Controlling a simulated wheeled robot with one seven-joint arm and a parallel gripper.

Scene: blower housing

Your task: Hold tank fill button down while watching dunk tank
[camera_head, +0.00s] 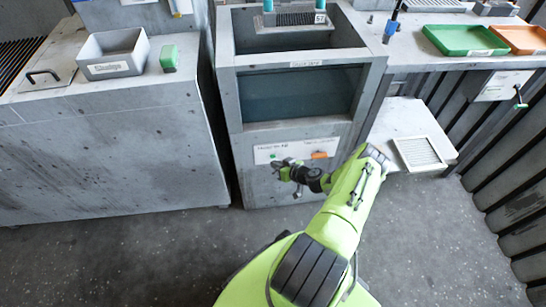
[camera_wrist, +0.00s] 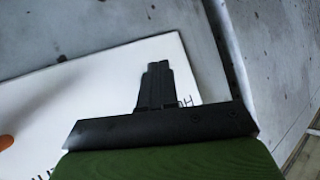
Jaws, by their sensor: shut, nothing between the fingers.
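The dunk tank (camera_head: 303,92) is a grey cabinet with a dark window in the upper front. A white button panel (camera_head: 262,155) is on its lower front, with an orange button (camera_head: 319,155) at the right. My gripper (camera_head: 283,167) is in front of the panel's left part, and a bit of green shows beside it. In the wrist view my shut fingers (camera_wrist: 155,80) are over the white panel (camera_wrist: 90,100), and an orange part (camera_wrist: 5,142) shows at the left edge. The green fill button is mostly hidden, and I cannot tell whether the fingers touch it.
A grey counter (camera_head: 100,145) at the left carries a sludge bin (camera_head: 113,68) and a green block (camera_head: 169,58). A low shelf with a white grille (camera_head: 420,153) stands at the right. Green (camera_head: 464,40) and orange (camera_head: 524,39) trays lie on the upper right counter. The floor is clear.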

